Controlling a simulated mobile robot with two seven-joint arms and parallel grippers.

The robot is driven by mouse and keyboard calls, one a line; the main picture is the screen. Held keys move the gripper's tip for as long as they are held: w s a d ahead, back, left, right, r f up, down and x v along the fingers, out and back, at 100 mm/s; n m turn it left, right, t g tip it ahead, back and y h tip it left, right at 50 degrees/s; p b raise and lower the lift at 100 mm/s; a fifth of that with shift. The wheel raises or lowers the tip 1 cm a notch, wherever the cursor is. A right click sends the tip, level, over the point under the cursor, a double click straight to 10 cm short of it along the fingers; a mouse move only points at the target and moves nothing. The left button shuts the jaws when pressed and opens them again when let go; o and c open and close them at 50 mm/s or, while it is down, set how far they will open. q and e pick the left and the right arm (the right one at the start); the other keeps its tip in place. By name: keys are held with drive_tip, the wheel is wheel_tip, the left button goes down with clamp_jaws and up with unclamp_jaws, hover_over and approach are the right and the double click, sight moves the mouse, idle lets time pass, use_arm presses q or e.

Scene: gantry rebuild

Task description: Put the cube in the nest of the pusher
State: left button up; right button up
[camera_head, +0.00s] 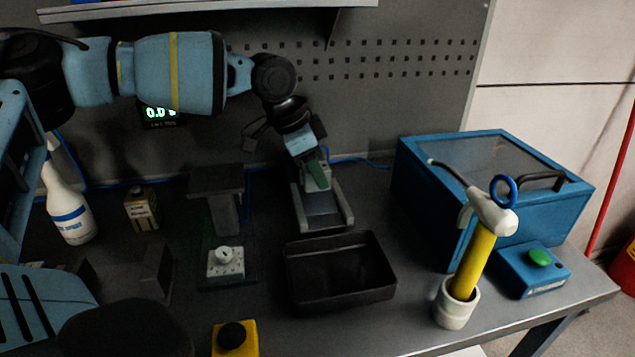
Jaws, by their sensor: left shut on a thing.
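My left gripper (318,180) reaches in from the upper left and points down over a grey U-shaped fixture (345,216). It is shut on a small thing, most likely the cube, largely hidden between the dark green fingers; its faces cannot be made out. The fixture has low side walls and looks like the pusher with its nest; the gripper covers its back part. I cannot tell whether the held thing touches it. No other cube shows on the bench. My right gripper is not in view.
An empty black bin (340,296) stands just in front of the fixture. A gauge stand (226,262) is on its left, a blue lidded box (425,215) on its right. A spray bottle (68,212) stands left.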

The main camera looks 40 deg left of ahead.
use_arm(q)
drive_tip(key=shift+w+a+f, duration=0.1)
drive_tip(key=shift+w+f, duration=0.05)
drive_tip(key=shift+w, duration=0.2)
drive_tip(key=shift+f, duration=1.6)
drive_tip(key=shift+f, duration=0.25)
drive_tip(key=o, duration=1.1)
drive_tip(key=shift+r, duration=0.15)
drive_tip(key=shift+r, duration=0.25)
drive_tip(key=p+v, duration=0.1)
drive_tip(key=v, duration=1)
drive_tip(key=shift+s+r, duration=0.2)
drive_tip(key=shift+r, duration=0.05)
